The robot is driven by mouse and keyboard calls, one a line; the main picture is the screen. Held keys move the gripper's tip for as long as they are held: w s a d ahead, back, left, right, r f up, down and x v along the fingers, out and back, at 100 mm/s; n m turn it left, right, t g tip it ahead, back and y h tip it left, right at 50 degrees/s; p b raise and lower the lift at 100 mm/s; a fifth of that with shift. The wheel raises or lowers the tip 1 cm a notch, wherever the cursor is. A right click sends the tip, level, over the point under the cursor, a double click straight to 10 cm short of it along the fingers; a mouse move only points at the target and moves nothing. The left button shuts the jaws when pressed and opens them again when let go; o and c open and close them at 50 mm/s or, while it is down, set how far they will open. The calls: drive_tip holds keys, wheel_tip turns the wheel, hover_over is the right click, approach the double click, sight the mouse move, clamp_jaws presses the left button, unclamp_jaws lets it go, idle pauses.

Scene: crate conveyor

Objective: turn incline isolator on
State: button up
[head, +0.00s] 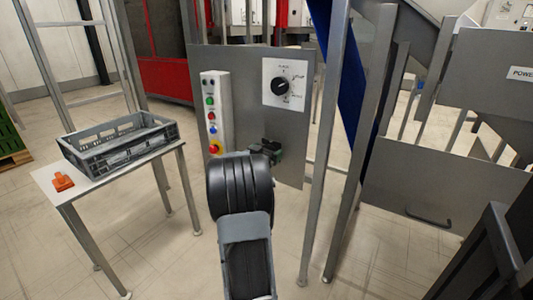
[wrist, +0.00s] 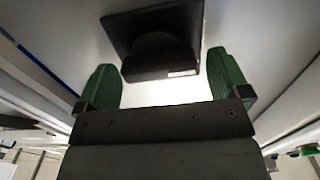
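In the wrist view, a black square plate with a rounded black knob (wrist: 160,50) lies just ahead of my gripper (wrist: 163,66). I take it to be the isolator, but no name on it can be read. The two green fingers are spread wide, one low on each side of the knob, with pale space between them and no visible contact. In the head view, my gripper (head: 268,151) is small and dark green at the lower part of a grey panel (head: 235,62). My arm hides part of that area. The knob's on/off marking is not readable.
A dial on a white plate (head: 271,100) is higher on the panel. A button box (head: 211,77) with coloured buttons is on its left. A grey crate (head: 92,156) and orange object (head: 63,183) sit on a table at left. Metal posts (head: 322,170) stand close on the right.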

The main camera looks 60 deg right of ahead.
drive_tip(key=c, duration=0.8)
drive_tip(key=shift+c, duration=0.2)
drive_tip(key=shift+m, duration=0.3)
drive_tip(key=m+b, duration=0.1)
drive_tip(key=m, duration=0.1)
drive_tip(key=m+b, duration=0.1)
drive_tip(key=m, duration=0.1)
drive_tip(key=shift+s+f+m, duration=0.15)
drive_tip(key=shift+s+m, duration=0.05)
drive_tip(key=shift+m, duration=0.1)
drive_tip(key=m+b, duration=0.2)
drive_tip(key=m, duration=0.2)
drive_tip(key=shift+s, duration=0.15)
drive_tip(key=m+b, duration=0.1)
drive_tip(key=m, duration=0.3)
drive_tip(key=shift+f+m, duration=0.1)
drive_tip(key=shift+m, duration=0.3)
drive_tip(key=shift+s+f+m, duration=0.1)
drive_tip(key=shift+f+m, duration=0.05)
drive_tip(key=shift+m, duration=1.95)
